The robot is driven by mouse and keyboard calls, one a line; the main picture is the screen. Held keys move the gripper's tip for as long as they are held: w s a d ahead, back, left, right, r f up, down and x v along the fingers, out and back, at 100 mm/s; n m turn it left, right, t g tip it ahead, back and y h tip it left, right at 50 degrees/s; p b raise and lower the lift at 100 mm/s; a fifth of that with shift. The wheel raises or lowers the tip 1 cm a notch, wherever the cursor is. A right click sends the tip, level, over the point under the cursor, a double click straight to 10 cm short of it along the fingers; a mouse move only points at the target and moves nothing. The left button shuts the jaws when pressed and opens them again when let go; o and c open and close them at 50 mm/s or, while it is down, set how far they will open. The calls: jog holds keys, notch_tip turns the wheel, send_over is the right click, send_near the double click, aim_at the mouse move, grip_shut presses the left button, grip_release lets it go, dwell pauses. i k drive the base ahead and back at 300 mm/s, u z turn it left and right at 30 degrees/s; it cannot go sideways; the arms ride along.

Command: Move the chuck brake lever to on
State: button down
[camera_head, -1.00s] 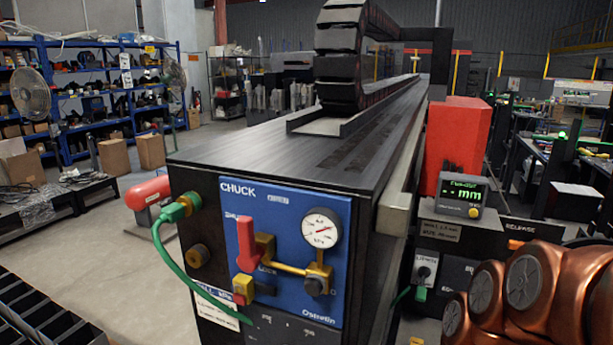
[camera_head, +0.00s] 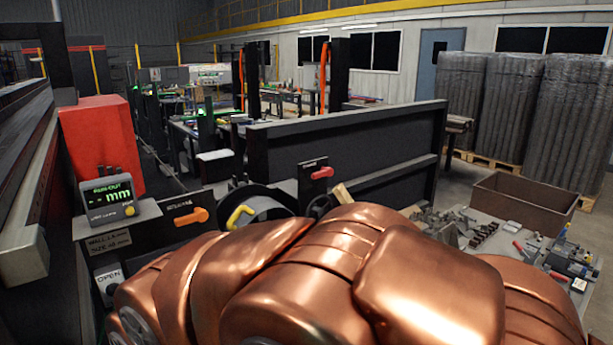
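The blue chuck panel with its red lever is out of view now. An orange lever (camera_head: 190,217) lies roughly level on a black panel right of the run-out display. A yellow curved handle (camera_head: 240,216) stands to the right of it, and a red handle (camera_head: 318,173) is on a dark upright plate further right. I cannot read which of these, if any, is the chuck brake lever. My gripper is not in view. My copper arm fills the lower middle and right and hides what lies behind it.
The run-out display (camera_head: 109,200) stands before a red housing (camera_head: 100,145) at the left. A long black barrier (camera_head: 345,150) runs behind the handles. A bench (camera_head: 490,240) with loose metal parts and a brown box (camera_head: 523,204) is at the right. Wrapped pallets stand behind it.

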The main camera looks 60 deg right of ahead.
aim_at(328, 171)
jog(key=z, duration=2)
jog(key=k, duration=0.6)
jog(key=u, duration=0.45)
jog(key=i, duration=1.35)
jog(key=u, duration=0.2)
